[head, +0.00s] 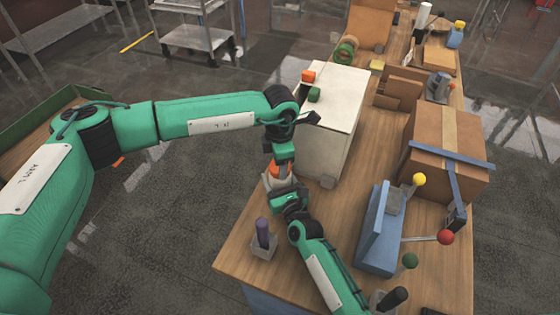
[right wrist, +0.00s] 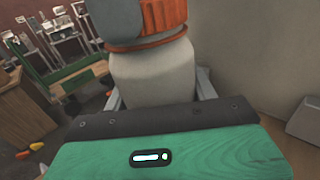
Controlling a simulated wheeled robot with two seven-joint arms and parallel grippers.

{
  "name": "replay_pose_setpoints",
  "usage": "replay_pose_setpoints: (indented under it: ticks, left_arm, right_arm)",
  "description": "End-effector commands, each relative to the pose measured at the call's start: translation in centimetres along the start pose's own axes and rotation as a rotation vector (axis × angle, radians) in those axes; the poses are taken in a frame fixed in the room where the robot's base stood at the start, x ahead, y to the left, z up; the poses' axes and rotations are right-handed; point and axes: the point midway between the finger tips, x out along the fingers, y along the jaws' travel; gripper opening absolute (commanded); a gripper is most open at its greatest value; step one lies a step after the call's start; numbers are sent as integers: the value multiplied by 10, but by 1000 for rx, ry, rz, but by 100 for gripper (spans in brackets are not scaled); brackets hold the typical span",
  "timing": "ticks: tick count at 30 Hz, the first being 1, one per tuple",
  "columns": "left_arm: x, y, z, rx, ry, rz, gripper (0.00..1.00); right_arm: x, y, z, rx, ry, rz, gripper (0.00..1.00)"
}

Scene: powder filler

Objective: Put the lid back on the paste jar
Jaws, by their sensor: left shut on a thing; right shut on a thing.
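The paste jar (head: 267,181) is pale grey and held roughly upright above the table's near left part. My right gripper (head: 276,188) is shut on it. In the right wrist view the jar body (right wrist: 152,78) fills the middle between my fingers. The orange lid (head: 274,169) is at the top of the jar, and also shows in the right wrist view (right wrist: 163,14). My left gripper (head: 280,160) comes from above and is shut on the lid. A grey finger partly covers the lid in the wrist view. I cannot tell whether the lid is fully seated.
A white cabinet (head: 335,110) stands just behind the jar. A purple-handled tool in a grey holder (head: 264,246) is at the near left corner. A blue lever press (head: 380,235) and a strapped cardboard box (head: 445,145) stand to the right.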

Motion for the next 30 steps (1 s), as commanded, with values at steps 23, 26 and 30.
replay_pose_setpoints:
  ticks: [23, 26, 30]
  left_arm:
    - [0, 0, 0, 1233, 1, 1, 24]
    - [1, 0, 0, 1392, 1, 0, 24]
    - [1, 0, 0, 1606, 1, 1, 24]
  right_arm:
    - [0, 0, 0, 0, 1, 0, 0]
    - [0, 0, 0, 0, 1, 0, 0]
    - [0, 0, 0, 0, 0, 0, 0]
